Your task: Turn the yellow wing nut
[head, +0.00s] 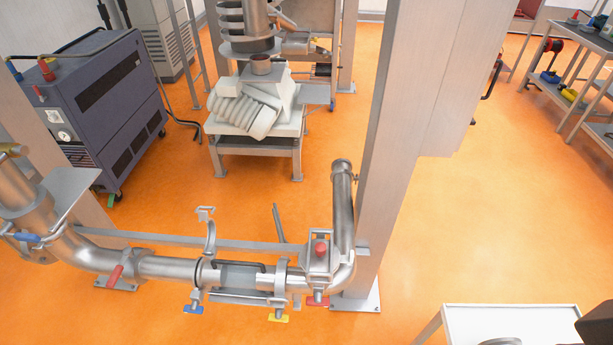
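The yellow wing nut (278,317) hangs at the lower end of the right pipe clamp (281,275), at the front of a horizontal steel pipe (165,267). A blue wing nut (194,309) sits to its left, below the left clamp (210,240), whose upper part stands raised above the pipe. A short pipe section with dark bars lies between the two clamps. I cannot tell how tight the yellow wing nut is. Neither of my grippers shows in the head view.
A red handle (318,301) is just right of the yellow wing nut, beside a grey post (385,150). Another red handle (115,275) is on the pipe at left. A white cart top (480,318) stands at bottom right. Orange floor (230,327) in front is clear.

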